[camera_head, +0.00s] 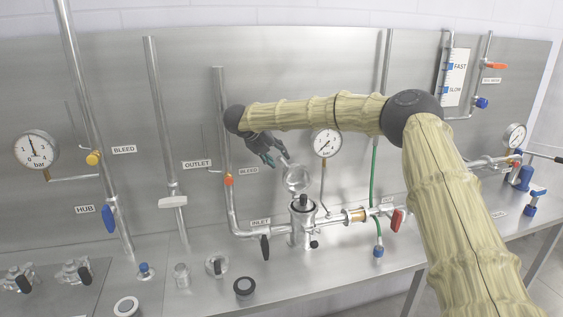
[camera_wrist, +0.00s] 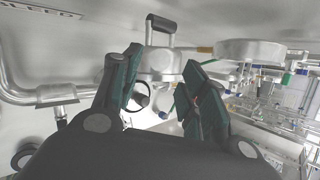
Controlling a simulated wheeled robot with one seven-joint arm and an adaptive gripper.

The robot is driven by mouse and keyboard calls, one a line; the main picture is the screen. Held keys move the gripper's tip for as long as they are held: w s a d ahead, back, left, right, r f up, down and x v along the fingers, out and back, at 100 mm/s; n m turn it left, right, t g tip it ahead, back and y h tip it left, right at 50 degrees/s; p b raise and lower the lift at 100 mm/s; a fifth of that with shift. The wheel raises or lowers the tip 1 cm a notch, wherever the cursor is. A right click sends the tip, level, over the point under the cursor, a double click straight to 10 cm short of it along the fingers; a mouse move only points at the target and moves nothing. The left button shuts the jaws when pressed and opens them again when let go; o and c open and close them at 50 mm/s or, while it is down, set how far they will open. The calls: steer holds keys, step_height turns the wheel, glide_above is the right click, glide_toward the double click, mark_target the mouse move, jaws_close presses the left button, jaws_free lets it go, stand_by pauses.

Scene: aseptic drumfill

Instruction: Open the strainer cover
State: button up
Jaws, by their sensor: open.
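The strainer (camera_head: 302,226) is a short metal pot in the pipe run behind the bench's front part, with a black grip (camera_head: 303,200) at its top. A pale, shiny round disc (camera_head: 297,179) shows just above it; I cannot tell whether this is the raised cover. My gripper (camera_head: 275,157) is at the upper left of the disc, fingers spread and pointing down right. In the wrist view, a metal domed part (camera_wrist: 162,62) with a black-topped handle (camera_wrist: 161,23) lies beyond the gap between my open fingers (camera_wrist: 155,95). Nothing is held. Any contact is unclear.
A pressure gauge (camera_head: 327,142) stands right of my gripper. The inlet's black valve handle (camera_head: 265,247) is left of the strainer, and a red valve handle (camera_head: 397,219) is to its right. A green hose (camera_head: 374,165) hangs behind. Small fittings stand on the bench.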

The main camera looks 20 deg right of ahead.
steer(key=v, duration=0.7)
stand_by(0.3)
